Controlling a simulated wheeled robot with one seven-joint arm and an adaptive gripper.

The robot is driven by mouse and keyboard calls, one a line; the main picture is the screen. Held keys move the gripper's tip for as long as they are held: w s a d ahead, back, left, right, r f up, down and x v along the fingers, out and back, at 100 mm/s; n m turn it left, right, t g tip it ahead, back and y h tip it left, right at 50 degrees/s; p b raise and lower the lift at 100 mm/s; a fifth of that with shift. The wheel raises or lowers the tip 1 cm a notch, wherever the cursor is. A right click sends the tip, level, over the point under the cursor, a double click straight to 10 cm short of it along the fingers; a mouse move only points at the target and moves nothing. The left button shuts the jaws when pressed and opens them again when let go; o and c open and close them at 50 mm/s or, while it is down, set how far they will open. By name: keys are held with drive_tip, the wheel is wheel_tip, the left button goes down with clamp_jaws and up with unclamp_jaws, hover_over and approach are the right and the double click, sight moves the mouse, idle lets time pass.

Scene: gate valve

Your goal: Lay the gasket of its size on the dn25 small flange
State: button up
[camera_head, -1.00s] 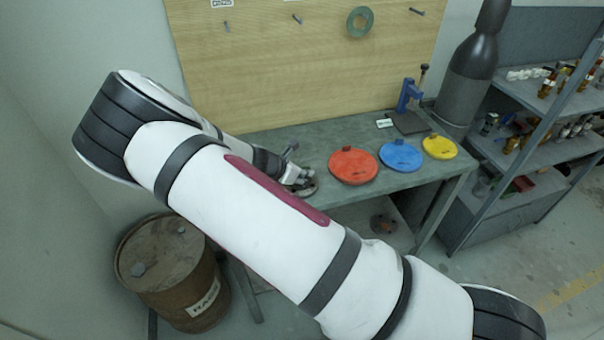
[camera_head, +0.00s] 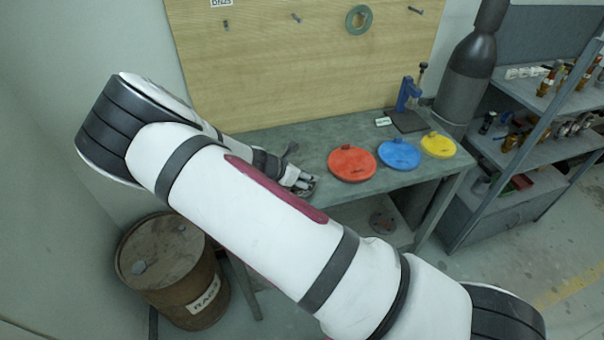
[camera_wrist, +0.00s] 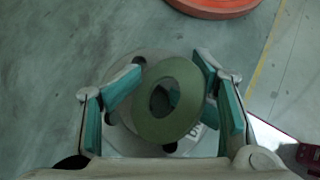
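The green ring gasket (camera_wrist: 178,128) sits between the fingers of my gripper (camera_wrist: 170,80) in the wrist view. The pads appear to touch its edges on both sides. It looks slightly tilted over a pale grey round flange (camera_wrist: 128,137) with bolt holes, which is partly hidden by the gasket and fingers. I cannot tell whether the gasket touches the flange face. In the head view my gripper (camera_head: 300,182) is low at the bench's front edge and hides most of the flange.
Red (camera_head: 352,164), blue (camera_head: 400,155) and yellow (camera_head: 438,146) discs lie on the bench (camera_head: 330,133) to the right. A larger green ring (camera_head: 359,20) hangs on the wooden board; the peg under the DN25 label is bare. A rusty drum (camera_head: 165,265) stands at left.

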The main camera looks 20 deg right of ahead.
drive_tip(key=shift+s+a+f, duration=0.15)
drive_tip(key=shift+a+f, duration=0.1)
drive_tip(key=shift+a, duration=0.2)
drive_tip(key=shift+a+r, duration=0.2)
drive_tip(key=v, duration=1.1)
drive_tip(key=shift+d+r, duration=0.15)
drive_tip(key=shift+r, duration=0.15)
drive_tip(key=shift+s+d, duration=0.1)
